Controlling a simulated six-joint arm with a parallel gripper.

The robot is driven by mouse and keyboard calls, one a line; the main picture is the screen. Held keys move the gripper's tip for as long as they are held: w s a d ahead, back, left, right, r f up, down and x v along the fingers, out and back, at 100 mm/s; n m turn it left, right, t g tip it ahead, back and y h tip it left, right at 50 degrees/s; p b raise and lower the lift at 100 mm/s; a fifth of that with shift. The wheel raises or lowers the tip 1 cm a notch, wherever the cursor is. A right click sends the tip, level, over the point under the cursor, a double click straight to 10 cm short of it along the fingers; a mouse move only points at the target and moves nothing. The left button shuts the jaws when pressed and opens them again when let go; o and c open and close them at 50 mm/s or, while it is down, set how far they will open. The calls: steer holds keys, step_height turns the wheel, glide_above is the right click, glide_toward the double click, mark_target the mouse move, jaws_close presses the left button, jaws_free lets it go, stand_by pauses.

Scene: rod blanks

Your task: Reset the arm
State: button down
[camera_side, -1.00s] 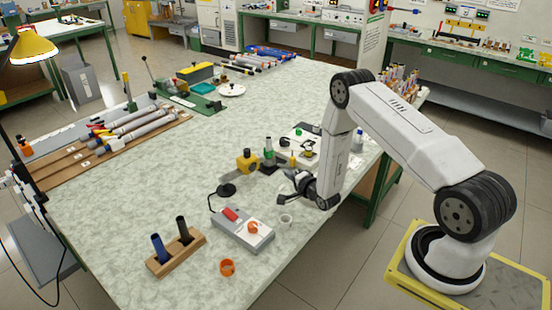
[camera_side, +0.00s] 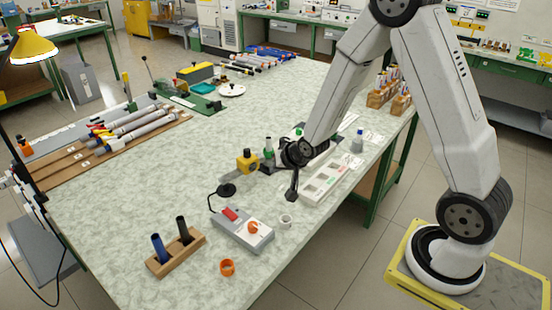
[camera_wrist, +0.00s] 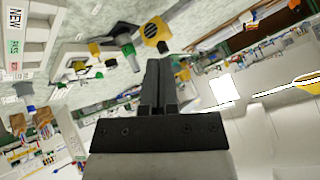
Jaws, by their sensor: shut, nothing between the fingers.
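My gripper (camera_side: 292,190) hangs above the right part of the speckled worktable (camera_side: 180,215), near a white tray. In the wrist view my gripper (camera_wrist: 158,75) has its two dark fingers together, with nothing between them. The yellow block device (camera_side: 247,162) and a green-topped bottle (camera_side: 268,148) stand just left of and behind my gripper. The yellow device also shows in the wrist view (camera_wrist: 155,30), past the fingertips. My wrist hides part of the items behind it.
A grey control box (camera_side: 243,232) with a red switch, a white cup (camera_side: 285,221), an orange ring (camera_side: 227,267) and a wooden stand (camera_side: 175,252) with two handles are in front. The white tray (camera_side: 325,180) lies close right. The table's middle is clear.

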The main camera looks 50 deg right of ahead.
steer(key=s+a+r+n+g, duration=0.2)
steer(key=s+a+r+n, duration=0.1)
steer(key=s, duration=0.4)
steer(key=s+a+r+n+g+y, duration=0.1)
steer(key=s+a+r+n+g, duration=0.2)
steer(key=s, duration=0.5)
steer(key=shift+s+a+n+g, duration=0.3)
steer(key=shift+a+n, duration=0.5)
steer(key=shift+n, duration=0.1)
